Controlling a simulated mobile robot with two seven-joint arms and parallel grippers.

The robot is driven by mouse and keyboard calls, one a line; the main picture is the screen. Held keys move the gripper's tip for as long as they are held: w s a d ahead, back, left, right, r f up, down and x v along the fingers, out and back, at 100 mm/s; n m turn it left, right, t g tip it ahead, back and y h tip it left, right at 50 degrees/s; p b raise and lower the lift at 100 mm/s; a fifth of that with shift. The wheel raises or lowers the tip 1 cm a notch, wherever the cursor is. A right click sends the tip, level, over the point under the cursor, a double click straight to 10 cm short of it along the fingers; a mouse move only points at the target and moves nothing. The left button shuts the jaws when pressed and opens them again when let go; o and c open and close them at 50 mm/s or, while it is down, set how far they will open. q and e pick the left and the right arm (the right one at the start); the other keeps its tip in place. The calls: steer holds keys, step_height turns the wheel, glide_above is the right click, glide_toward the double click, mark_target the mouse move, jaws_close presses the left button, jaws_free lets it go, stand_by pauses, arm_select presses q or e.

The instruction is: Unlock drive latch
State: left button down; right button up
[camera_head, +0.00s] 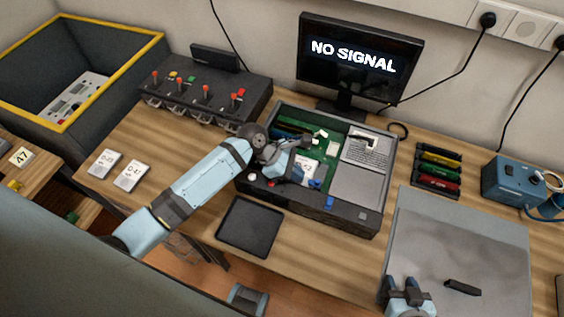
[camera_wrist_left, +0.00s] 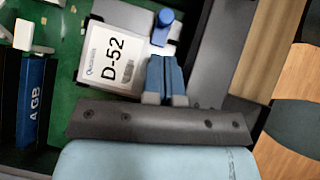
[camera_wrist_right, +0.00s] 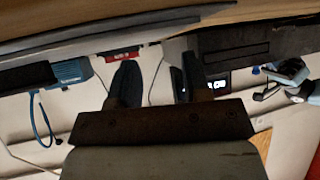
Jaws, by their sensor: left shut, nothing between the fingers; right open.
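The drive (camera_wrist_left: 115,45) with a white D-52 label lies in the open case (camera_head: 345,218); its label also shows in the head view (camera_head: 306,167). A blue latch lever (camera_wrist_left: 164,22) with a round top stands at the drive's edge, beside the case wall. My left gripper (camera_wrist_left: 166,62) is shut and empty, over the drive's edge by that wall, with a small gap to the lever in the picture. In the head view my left gripper (camera_head: 296,172) partly covers the drive. My right gripper (camera_head: 408,284) is open and empty over the grey mat's front left corner.
Inside the case are a green board (camera_wrist_left: 65,20) and a blue memory module (camera_wrist_left: 33,100). A monitor (camera_head: 358,62) reads NO SIGNAL behind it. A black tray (camera_head: 250,227) lies in front. The grey mat (camera_head: 460,240) is mostly clear, with a small black bar (camera_head: 462,287).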

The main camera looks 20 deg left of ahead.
mark_target(317, 182)
arm_select(q)
steer(key=shift+w+d+f, duration=0.1)
steer(key=shift+w+d, duration=0.05)
steer(key=shift+d, duration=0.55)
steer(key=shift+w+d, duration=0.1)
steer(key=shift+d, duration=0.6)
arm_select(e)
steer(key=shift+r, duration=0.15)
arm_select(q)
steer(key=shift+d+p, duration=0.15)
steer(key=shift+p, duration=0.3)
arm_select(e)
steer(key=shift+r, duration=0.4)
arm_select(q)
steer(key=p, duration=0.1)
steer(key=d+p, duration=0.1)
steer(key=shift+d+r+p, duration=0.25)
steer(key=shift+d+p, duration=0.05)
steer(key=shift+p, duration=0.05)
arm_select(e)
step_height(317, 182, up, 3)
steer(key=shift+f, duration=0.1)
arm_select(q)
steer(key=shift+d+f, duration=0.1)
steer(key=shift+f, duration=0.15)
arm_select(e)
steer(key=shift+f, duration=0.15)
